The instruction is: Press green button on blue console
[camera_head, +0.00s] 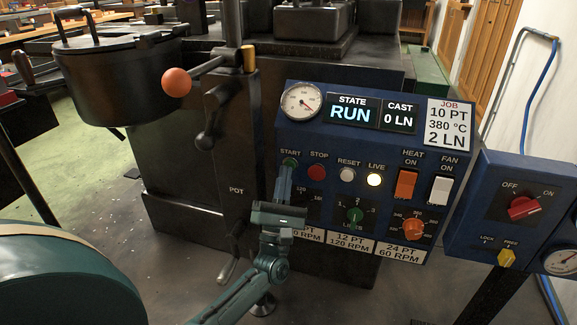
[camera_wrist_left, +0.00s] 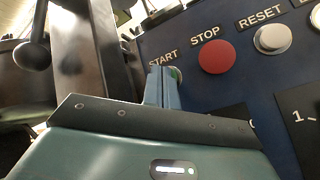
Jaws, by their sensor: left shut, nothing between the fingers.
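The blue console (camera_head: 332,140) stands right of centre in the head view, its face tilted toward me. The green button (camera_head: 290,161), labelled START, is at its upper left, partly hidden by my left gripper (camera_head: 286,168). That gripper is shut and empty, with its fingertips at the button. In the left wrist view, the fingertips (camera_wrist_left: 163,72) overlap the green button (camera_wrist_left: 176,74), whose right edge shows. They look in contact or very close; I cannot tell if the button is pushed in. The display (camera_head: 351,110) reads STATE RUN. My right gripper is not in view.
Right of the green button are a red STOP button (camera_head: 317,172), a RESET button (camera_head: 347,174), a lit LIVE lamp (camera_head: 374,180) and two rocker switches. A green knob (camera_head: 355,215) sits below. A black pot (camera_head: 120,75) and orange-knobbed lever (camera_head: 176,82) stand left.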

